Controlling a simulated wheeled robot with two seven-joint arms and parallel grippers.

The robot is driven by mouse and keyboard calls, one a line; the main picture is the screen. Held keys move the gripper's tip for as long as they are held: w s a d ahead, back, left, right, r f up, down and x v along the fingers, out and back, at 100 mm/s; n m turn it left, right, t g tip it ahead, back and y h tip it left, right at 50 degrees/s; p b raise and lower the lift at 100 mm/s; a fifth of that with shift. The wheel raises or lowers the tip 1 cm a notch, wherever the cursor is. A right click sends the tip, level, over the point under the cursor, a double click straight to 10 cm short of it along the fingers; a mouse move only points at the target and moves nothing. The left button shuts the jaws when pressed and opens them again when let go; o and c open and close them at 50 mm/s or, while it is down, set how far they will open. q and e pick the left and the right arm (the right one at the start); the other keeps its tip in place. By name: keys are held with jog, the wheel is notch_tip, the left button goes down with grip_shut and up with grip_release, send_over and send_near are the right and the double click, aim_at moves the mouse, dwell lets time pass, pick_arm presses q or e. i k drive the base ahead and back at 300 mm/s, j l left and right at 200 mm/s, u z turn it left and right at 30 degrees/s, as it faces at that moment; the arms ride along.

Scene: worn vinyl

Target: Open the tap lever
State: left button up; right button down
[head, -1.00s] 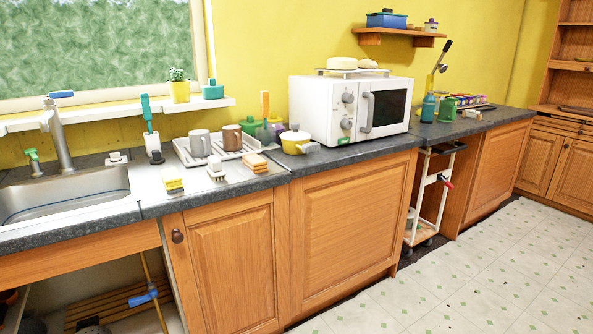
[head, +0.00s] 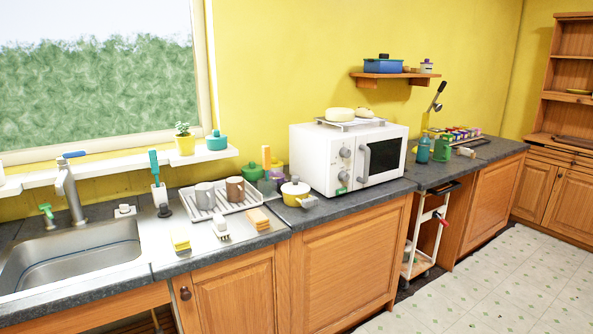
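The tap (head: 68,190) is a grey metal faucet standing behind the sink at the left of the head view. Its blue lever (head: 71,155) sits on top and points to the right. The sink basin (head: 75,255) lies in front of the tap and looks empty. Neither of my grippers is in view.
A drying rack (head: 230,207) with two mugs stands right of the sink, with brushes and sponges around it. A white microwave (head: 345,155) stands farther right. A small green-topped dispenser (head: 46,214) is left of the tap. The floor (head: 480,285) at the right is clear.

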aim_at(63, 161)
jog(key=u, duration=1.25)
